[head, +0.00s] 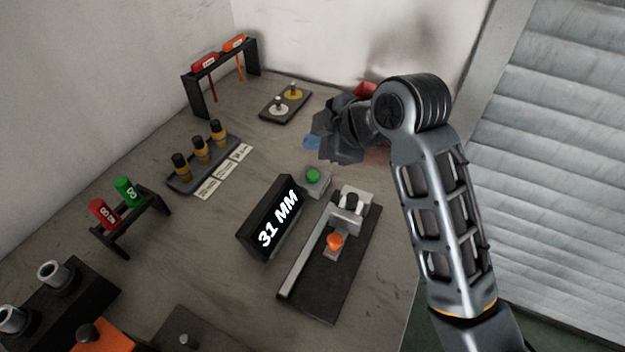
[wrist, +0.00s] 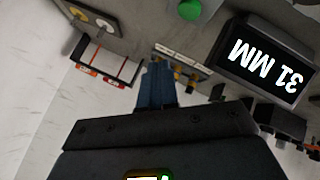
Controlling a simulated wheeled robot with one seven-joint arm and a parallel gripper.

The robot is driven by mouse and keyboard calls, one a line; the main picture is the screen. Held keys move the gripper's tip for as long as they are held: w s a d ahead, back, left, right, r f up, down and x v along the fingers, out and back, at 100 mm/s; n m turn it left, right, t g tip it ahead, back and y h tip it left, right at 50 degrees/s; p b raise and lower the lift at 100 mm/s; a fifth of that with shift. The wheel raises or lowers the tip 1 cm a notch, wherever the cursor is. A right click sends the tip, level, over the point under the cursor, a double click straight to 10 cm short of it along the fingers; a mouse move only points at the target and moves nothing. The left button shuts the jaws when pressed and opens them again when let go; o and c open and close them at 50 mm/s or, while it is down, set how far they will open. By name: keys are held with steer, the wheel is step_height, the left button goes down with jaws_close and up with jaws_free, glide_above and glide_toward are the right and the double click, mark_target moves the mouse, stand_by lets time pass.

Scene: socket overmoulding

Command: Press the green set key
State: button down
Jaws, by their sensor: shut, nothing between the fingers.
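The green set key (head: 313,175) is a round green button on a small grey box, just behind the black display (head: 268,218) that reads 31 MM. In the wrist view the green key (wrist: 189,10) is at the top edge, partly cut off, with the display (wrist: 262,62) to its right. My gripper (head: 312,143) is above the table, behind the key and apart from it in the head view. Its blue fingertips (wrist: 157,84) are together and empty in the wrist view.
A fixture with an orange knob (head: 334,241) stands right of the display. A rack of dark bottles (head: 201,150) with labels is to the left. A plate with two discs (head: 285,102) and a stand with red and orange tags (head: 220,57) are at the back.

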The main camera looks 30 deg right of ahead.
mark_target(315, 177)
steer(key=shift+f+b, duration=1.55)
steer(key=shift+f, duration=1.05)
steer(key=shift+f, duration=0.4)
steer(key=shift+f, duration=0.45)
stand_by(0.7)
steer(key=shift+r, duration=0.1)
steer(key=shift+r+p, duration=0.65)
steer(key=shift+r, duration=0.1)
step_height(315, 177, up, 5)
steer(key=p, duration=0.4)
steer(key=shift+r+p, duration=0.1)
steer(key=shift+p, duration=0.3)
